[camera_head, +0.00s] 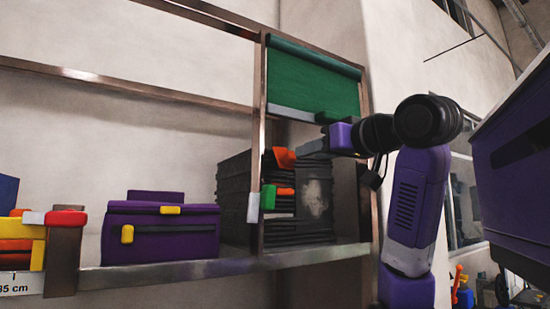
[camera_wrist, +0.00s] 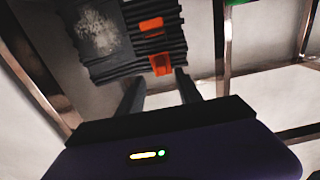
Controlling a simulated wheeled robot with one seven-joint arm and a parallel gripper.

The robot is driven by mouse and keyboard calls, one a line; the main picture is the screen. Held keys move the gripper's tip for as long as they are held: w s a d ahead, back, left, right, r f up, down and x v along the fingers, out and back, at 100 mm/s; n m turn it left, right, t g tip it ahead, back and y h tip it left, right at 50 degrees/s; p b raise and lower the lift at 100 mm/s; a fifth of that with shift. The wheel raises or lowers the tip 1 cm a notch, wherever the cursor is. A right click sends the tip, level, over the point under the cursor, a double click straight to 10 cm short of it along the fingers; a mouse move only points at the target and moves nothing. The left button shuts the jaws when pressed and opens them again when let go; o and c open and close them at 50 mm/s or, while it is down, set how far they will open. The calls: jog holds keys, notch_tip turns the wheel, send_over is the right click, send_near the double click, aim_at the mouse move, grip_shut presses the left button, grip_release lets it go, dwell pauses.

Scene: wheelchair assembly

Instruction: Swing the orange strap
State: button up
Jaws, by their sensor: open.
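Two orange pieces show on the stack of dark slabs in the shelf. The upper one is a tilted orange flap (camera_head: 284,157), which also shows in the wrist view (camera_wrist: 161,64). The lower one is a flat orange tab (camera_head: 285,191), seen in the wrist view (camera_wrist: 151,26) too. I cannot tell which of them is the strap. My gripper (camera_wrist: 159,76) is open and empty, with its two dark fingers apart. The orange flap appears between and beyond the fingertips; contact cannot be seen.
The dark slab stack (camera_head: 235,190) stands on the shelf (camera_head: 170,270). A green roller panel (camera_head: 312,82) hangs above it, between metal posts. A purple box (camera_head: 160,228) with yellow latches stands left.

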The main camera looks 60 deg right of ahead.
aim_at(286, 154)
jog(key=p+x, duration=0.1)
jog(key=x, duration=0.1)
jog(key=p+x, duration=0.1)
jog(key=x, duration=0.2)
jog(key=p+x, duration=0.1)
jog(key=x, duration=0.1)
jog(key=shift+w+d+r, duration=0.1)
jog(key=shift+w+r, duration=0.2)
jog(key=shift+w, duration=0.05)
grip_shut()
dwell(1.2)
